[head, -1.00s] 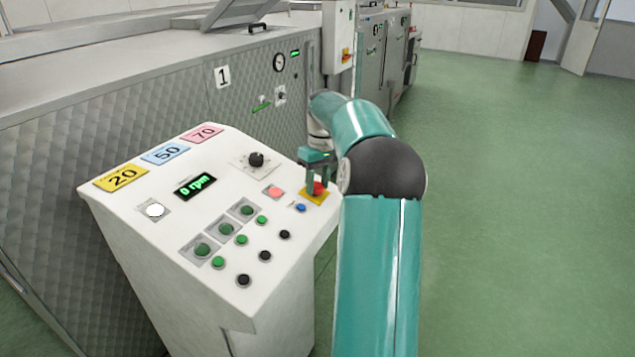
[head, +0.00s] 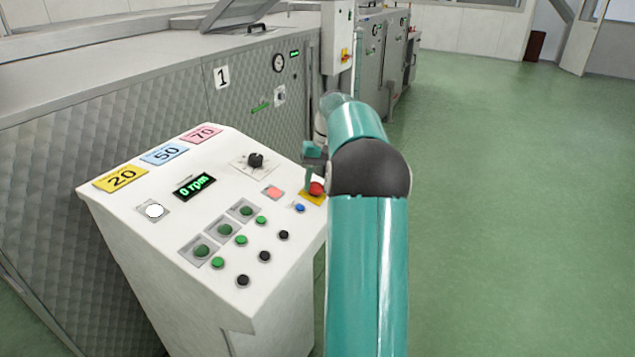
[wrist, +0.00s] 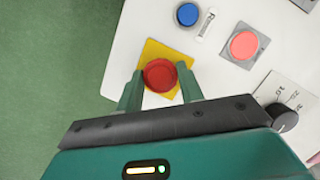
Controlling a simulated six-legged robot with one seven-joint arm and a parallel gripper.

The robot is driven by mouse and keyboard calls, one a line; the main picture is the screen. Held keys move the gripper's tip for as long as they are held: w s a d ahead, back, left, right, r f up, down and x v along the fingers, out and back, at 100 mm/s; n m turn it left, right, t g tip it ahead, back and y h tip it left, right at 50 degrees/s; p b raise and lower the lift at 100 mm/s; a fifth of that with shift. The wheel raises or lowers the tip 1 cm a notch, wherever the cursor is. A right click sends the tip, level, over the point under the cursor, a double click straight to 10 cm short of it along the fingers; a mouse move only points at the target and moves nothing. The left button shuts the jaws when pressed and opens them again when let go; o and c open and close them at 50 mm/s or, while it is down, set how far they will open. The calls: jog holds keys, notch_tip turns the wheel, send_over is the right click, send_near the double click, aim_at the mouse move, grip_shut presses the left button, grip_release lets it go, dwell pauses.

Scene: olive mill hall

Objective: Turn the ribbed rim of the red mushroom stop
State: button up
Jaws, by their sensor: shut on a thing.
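The red mushroom stop (wrist: 160,75) sits on a yellow square plate (wrist: 152,50) at the corner of the white console. It also shows in the head view (head: 316,188), partly hidden by my arm. My gripper (wrist: 159,88) is over it, with one finger on each side of the red rim. The fingers are shut on the stop. In the head view my gripper (head: 310,180) is mostly hidden behind my arm. The ribs of the rim are too small to make out.
A blue button (wrist: 187,14), a lit red button (wrist: 243,45) and a black knob (wrist: 283,117) are near the stop. The console (head: 130,205) bears several green and black buttons and a display reading 0 rpm (head: 194,187). Green floor (head: 500,230) is clear at right.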

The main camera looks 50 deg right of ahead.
jog(key=o, duration=1)
jog(key=v, duration=1.3)
jog(key=shift+r, duration=0.35)
jog(key=shift+d, duration=0.15)
